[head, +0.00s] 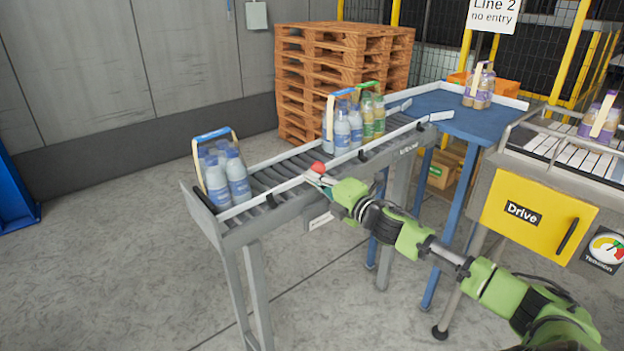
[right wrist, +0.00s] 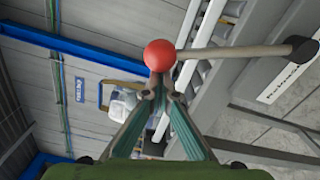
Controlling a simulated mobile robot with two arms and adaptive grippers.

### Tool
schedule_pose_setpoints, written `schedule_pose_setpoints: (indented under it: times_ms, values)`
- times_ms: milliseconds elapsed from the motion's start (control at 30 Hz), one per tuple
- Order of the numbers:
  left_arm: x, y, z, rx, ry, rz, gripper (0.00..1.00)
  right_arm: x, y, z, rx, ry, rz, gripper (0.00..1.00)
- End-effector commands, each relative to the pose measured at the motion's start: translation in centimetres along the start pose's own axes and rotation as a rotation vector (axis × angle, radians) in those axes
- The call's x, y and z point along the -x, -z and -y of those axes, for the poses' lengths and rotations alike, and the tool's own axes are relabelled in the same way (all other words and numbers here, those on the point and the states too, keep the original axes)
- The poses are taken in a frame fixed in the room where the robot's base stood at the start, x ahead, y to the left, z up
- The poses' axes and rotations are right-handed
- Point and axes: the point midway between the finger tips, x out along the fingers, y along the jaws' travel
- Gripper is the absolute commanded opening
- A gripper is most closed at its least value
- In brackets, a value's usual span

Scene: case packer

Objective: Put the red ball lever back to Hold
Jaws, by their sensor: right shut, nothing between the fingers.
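The red ball (head: 318,167) of the lever sits at the near side rail of the roller conveyor. In the right wrist view the red ball (right wrist: 160,55) is just ahead of my fingertips, and the lever's rod (right wrist: 230,52) runs right from it to a dark pivot (right wrist: 303,49). My right gripper (head: 322,179) is at the ball; in the wrist view its fingertips (right wrist: 160,94) are together with nothing between them. Whether they touch the ball I cannot tell. A white label (right wrist: 289,80) lies beside the pivot. My left gripper is not in view.
The roller conveyor (head: 262,213) carries packs of blue bottles (head: 226,178) at its near end and more packs farther back. A blue table (head: 440,110) adjoins its far end. A yellow Drive panel (head: 538,221) stands at right. Floor at the left is clear.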

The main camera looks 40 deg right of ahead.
Motion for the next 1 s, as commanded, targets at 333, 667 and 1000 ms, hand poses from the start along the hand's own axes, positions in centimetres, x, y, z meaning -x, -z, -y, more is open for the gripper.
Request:
schedule_pose_setpoints:
  times_ms: [333, 667, 1000]
  values:
    - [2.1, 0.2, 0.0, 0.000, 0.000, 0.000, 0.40, 0.0, -4.7, -1.3, -0.229, 0.000, 0.008, 0.00]
    - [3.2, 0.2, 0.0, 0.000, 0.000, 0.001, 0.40, 0.0, -10.1, -0.7, -0.532, -0.002, 0.008, 0.00]
    - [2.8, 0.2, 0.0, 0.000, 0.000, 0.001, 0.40, 0.0, -13.4, 0.9, -0.757, -0.003, 0.005, 0.00]
